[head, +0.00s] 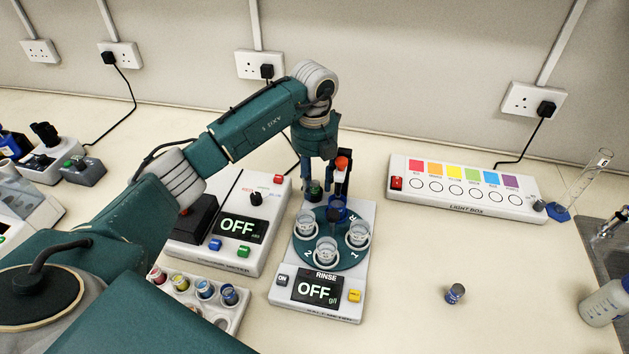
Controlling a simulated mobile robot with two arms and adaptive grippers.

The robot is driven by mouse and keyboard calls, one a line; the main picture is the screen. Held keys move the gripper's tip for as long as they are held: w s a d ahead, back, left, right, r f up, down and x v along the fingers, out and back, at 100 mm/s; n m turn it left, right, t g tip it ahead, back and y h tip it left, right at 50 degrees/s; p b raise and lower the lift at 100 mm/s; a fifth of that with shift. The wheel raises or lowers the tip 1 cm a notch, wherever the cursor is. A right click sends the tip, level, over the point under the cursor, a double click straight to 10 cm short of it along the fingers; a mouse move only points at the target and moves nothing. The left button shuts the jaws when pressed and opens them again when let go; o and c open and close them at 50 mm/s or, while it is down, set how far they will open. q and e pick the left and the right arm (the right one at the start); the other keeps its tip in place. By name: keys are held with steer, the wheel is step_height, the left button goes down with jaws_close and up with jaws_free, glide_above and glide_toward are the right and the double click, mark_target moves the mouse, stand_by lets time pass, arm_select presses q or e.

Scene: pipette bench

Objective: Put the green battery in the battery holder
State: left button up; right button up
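I cannot pick out a green battery or a battery holder with certainty. My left gripper (324,180) points down over the back of the round turntable on the salt meter (357,278). A small dark green round piece (315,189) shows right by its fingertips; I cannot tell whether they touch it. A black upright part with an orange-red top (342,163) stands just beside the gripper. The fingers are small and partly merged with these parts, so their opening is unclear. My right gripper is not in view.
The turntable (340,259) carries several clear cups. Left of it are a meter reading OFF (242,228) and a white rack (233,312) of coloured vials. A light box (463,187) stands at back right. A small grey-blue piece (455,293) lies on open bench near the sink (607,232).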

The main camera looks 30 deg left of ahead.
mark_target(315, 182)
arm_select(q)
steer(key=shift+r, duration=0.2)
steer(key=shift+w+r, duration=0.1)
steer(key=shift+r, duration=0.25)
step_height(315, 182, up, 7)
steer(key=shift+f+b, duration=0.1)
steer(key=shift+b, duration=1.05)
steer(key=shift+r, duration=2.4)
steer(key=shift+p, duration=0.3)
